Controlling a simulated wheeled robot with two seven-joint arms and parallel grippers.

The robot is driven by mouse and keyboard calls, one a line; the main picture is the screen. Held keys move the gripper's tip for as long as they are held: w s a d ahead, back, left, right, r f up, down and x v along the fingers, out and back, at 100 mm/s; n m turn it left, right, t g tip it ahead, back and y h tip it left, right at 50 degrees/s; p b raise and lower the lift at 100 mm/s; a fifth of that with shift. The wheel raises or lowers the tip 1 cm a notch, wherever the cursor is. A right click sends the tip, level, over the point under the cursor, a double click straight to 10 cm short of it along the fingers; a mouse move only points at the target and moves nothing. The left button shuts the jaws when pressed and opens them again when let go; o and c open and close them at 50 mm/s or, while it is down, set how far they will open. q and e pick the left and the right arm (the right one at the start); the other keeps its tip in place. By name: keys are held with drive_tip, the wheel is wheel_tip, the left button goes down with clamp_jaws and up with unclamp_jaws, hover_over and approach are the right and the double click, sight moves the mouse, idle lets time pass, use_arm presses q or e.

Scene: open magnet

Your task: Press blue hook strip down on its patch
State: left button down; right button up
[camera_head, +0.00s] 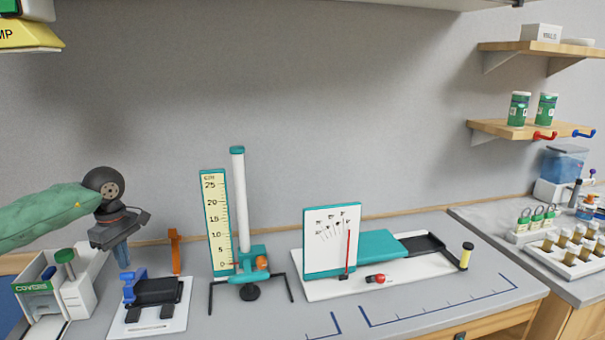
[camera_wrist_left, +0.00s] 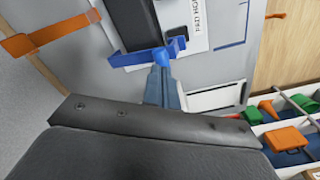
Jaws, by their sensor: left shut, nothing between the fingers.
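The blue hook strip (camera_head: 130,287) stands at the left end of a dark block on a white board (camera_head: 176,321), at the left of the bench. In the left wrist view the blue strip (camera_wrist_left: 126,58) runs along the near edge of the dark block (camera_wrist_left: 136,22). My left gripper (camera_head: 123,262) points down just above and behind the blue piece, its fingers shut and empty. In the wrist view its fingertips (camera_wrist_left: 161,66) overlap a bright blue part; I cannot tell whether they touch it. The patch under the strip cannot be made out. My right gripper is not in view.
A green-and-white dispenser (camera_head: 40,290) and a white box are close left. A ruler stand (camera_head: 216,222) and a white-and-teal apparatus (camera_head: 332,240) stand further right. Bare bench lies in front of the stand.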

sight(135, 280)
use_arm(q)
drive_tip(key=shift+f, duration=0.25)
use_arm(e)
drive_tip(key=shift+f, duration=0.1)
use_arm(q)
drive_tip(key=shift+f+b, duration=0.4)
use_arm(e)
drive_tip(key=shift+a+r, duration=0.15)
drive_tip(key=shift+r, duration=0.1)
use_arm(q)
drive_tip(key=shift+f+b, duration=0.3)
drive_tip(key=shift+f, duration=0.05)
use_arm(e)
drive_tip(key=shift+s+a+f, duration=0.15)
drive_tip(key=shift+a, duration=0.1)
use_arm(q)
drive_tip(key=shift+f, duration=0.2)
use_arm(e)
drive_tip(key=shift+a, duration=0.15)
use_arm(q)
drive_tip(key=shift+f+b, duration=0.3)
drive_tip(key=shift+s+f, duration=0.1)
drive_tip(key=shift+f, duration=0.05)
drive_tip(key=shift+f+b, duration=0.25)
drive_tip(key=shift+b, duration=0.05)
drive_tip(key=shift+f, duration=0.3)
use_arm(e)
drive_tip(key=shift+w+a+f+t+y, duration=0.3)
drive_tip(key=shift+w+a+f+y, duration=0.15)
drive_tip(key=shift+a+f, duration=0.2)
